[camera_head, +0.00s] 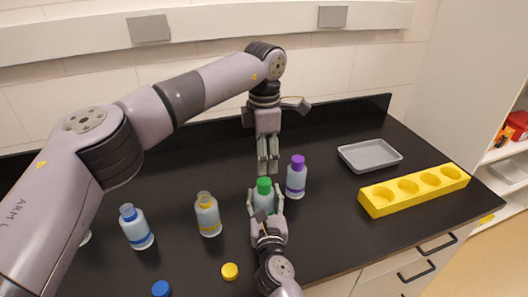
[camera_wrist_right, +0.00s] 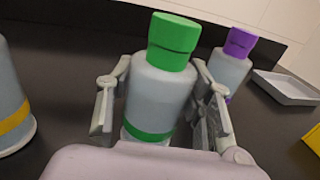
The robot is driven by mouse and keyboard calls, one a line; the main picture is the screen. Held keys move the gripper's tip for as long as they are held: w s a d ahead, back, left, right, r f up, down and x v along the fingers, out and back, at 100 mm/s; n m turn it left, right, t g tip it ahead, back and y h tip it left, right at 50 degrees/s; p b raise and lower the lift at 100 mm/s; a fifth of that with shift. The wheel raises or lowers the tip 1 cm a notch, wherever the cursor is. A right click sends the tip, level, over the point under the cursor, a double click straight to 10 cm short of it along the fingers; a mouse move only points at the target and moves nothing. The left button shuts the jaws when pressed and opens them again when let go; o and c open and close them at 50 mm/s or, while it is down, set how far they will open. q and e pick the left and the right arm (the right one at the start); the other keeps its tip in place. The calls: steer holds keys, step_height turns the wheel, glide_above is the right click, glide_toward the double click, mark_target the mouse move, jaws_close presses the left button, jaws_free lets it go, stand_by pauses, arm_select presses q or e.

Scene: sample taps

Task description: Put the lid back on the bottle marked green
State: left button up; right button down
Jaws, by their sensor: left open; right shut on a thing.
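The bottle marked green (camera_head: 262,205) stands on the dark counter. A green band shows low on it in the right wrist view (camera_wrist_right: 158,95). The green lid (camera_head: 264,186) sits on its top, and it also shows in the right wrist view (camera_wrist_right: 174,42). Whether the lid is fully seated I cannot tell. My right gripper (camera_head: 265,203) is shut on the bottle's body, with one finger on each side. My left gripper (camera_head: 268,168) is open and empty, pointing down just above and behind the green lid in the picture, apart from it.
A purple-capped bottle (camera_head: 296,180) stands close on the right. A yellow-banded bottle (camera_head: 208,216) without a lid and a blue-banded bottle (camera_head: 137,228) stand left. A yellow lid (camera_head: 230,271) and blue lid (camera_head: 160,289) lie in front. A grey tray (camera_head: 370,155) and yellow rack (camera_head: 414,190) are right.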

mark_target(264, 181)
arm_select(q)
steer(key=n, duration=0.5)
steer(key=shift+r+n, duration=0.25)
steer(key=shift+n, duration=0.15)
steer(key=n, duration=0.4)
steer(key=shift+r, duration=0.15)
steer(key=shift+f, duration=4)
jaws_close()
